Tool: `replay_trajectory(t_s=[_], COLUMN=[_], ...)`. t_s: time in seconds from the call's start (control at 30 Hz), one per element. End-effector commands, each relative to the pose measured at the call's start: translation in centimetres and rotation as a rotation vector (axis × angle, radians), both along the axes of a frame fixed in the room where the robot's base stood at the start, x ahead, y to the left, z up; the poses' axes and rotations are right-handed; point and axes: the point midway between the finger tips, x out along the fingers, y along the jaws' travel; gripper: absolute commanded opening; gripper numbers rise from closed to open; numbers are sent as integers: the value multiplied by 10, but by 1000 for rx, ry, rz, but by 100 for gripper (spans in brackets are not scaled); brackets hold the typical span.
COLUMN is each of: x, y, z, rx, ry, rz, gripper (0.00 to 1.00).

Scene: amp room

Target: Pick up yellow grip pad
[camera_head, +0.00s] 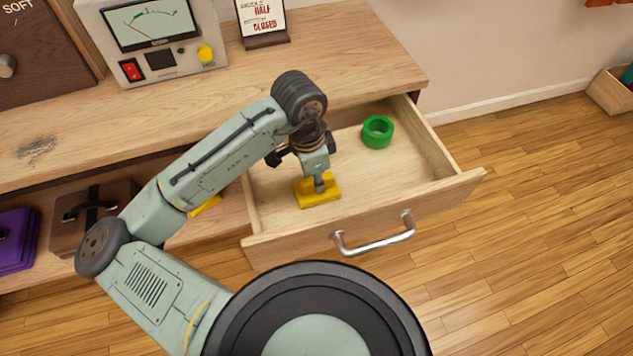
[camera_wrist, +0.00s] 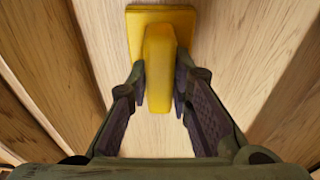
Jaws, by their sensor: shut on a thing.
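The yellow grip pad (camera_head: 318,193) is in the open wooden drawer (camera_head: 445,193), toward its front left. It has a flat yellow base with a raised yellow handle, which shows in the wrist view (camera_wrist: 159,60). My gripper (camera_head: 321,180) reaches down into the drawer from above. In the wrist view my gripper (camera_wrist: 161,88) has one finger on each side of the handle, shut on it. The pad's base appears to be at the drawer floor; I cannot tell whether it is lifted.
A green ring (camera_head: 377,132) lies in the drawer to the right. The drawer's metal handle (camera_head: 375,236) is on its front. A meter box (camera_head: 155,38) and a small sign (camera_head: 262,20) stand on the wooden counter (camera_head: 100,128). Purple (camera_head: 17,240) and brown cases (camera_head: 92,217) sit below.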

Motion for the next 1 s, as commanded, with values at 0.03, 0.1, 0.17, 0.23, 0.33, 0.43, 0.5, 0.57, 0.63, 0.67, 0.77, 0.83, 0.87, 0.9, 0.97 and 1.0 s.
replay_trajectory(t_s=[0.03, 0.1, 0.17, 0.23, 0.33, 0.43, 0.5, 0.57, 0.63, 0.67, 0.77, 0.83, 0.87, 0.9, 0.97, 1.0], x=[0, 0, 1, 1, 1, 1, 1, 1, 1, 1, 0, 0, 0, 0, 0, 0], y=[0, 0, 0, 0, -1, -1, -1, 0, 0, 0, 0, 0, 0, 0, 0, 0], z=[1, 4, 9, 18, 36, 57, 71, 81, 90, 93, 99, 100, 101, 101, 100, 100], rx=[0, 0, 1, 0, 0, 1, 0, 1, 1, 1, -1, -1, -1, -1, -1, -1], ry=[-1, -1, -2, -2, -3, -4, -4, -4, -2, -2, 0, 0, 0, 0, 0, 0], rz=[0, 0, 0, -2, -2, -2, -2, -2, -1, 0, 0, 0, 0, 1, 0, 0], gripper=[0, 0, 0, 0, 0, 0, 0, 0, 0, 0, 0, 0, 0, 0, 0, 0])
